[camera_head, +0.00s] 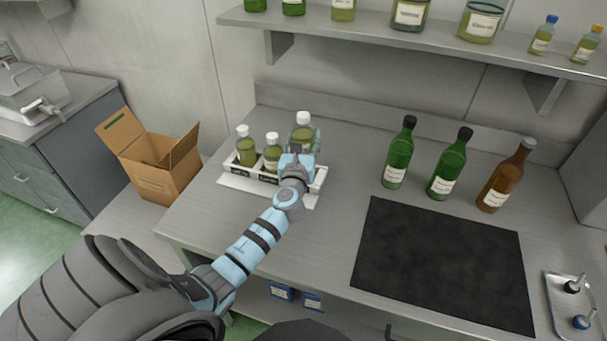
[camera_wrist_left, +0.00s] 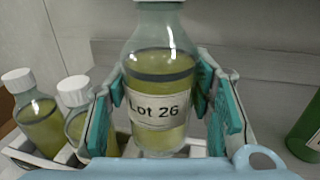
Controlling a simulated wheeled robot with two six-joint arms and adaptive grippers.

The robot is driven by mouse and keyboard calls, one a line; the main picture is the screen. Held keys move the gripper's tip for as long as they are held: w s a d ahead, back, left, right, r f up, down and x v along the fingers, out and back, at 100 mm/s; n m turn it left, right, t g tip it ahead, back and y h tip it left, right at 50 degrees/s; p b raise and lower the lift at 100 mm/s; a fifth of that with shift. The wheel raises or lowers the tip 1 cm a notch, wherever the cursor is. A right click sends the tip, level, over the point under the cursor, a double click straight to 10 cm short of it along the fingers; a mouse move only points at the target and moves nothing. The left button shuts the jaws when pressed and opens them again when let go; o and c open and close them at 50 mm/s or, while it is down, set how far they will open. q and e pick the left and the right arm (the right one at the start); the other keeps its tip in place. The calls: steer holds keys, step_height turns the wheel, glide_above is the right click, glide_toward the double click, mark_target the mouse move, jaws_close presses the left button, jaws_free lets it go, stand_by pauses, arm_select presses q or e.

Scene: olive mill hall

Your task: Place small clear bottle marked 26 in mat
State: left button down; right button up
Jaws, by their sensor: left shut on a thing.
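The small clear bottle marked Lot 26 (camera_wrist_left: 158,105) has a white cap and holds yellow-green liquid. My left gripper (camera_wrist_left: 165,118) is shut around its body, with teal finger pads on both sides. In the head view the bottle (camera_head: 304,134) is upright at the right end of a white rack (camera_head: 233,180); its cap is higher than the other two. I cannot tell whether its base is clear of the rack. My left gripper (camera_head: 299,160) hides its lower part. The dark mat (camera_head: 440,265) lies bare on the bench, right of the rack. My right gripper is not in view.
Two white-capped bottles (camera_head: 246,150) (camera_head: 272,155) stand in the rack. Two green bottles (camera_head: 398,155) (camera_head: 450,166) and a brown bottle (camera_head: 506,178) stand behind the mat. A metal tray (camera_head: 560,290) lies right of it. A shelf (camera_head: 400,38) overhangs the back. A cardboard box (camera_head: 150,160) is at left.

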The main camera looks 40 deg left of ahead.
arm_select(q)
steer(key=f+b, duration=0.1)
steer(key=f, duration=0.2)
steer(key=f+b, duration=0.2)
steer(key=f, duration=0.1)
steer(key=w+f+b, duration=0.1)
steer(key=f, duration=0.2)
steer(key=shift+f, duration=0.15)
steer(key=shift+s+r, duration=0.2)
steer(key=shift+r, duration=0.1)
steer(key=shift+f+b, duration=0.3)
steer(key=c, duration=0.8)
jaws_free()
steer(key=shift+o, duration=0.2)
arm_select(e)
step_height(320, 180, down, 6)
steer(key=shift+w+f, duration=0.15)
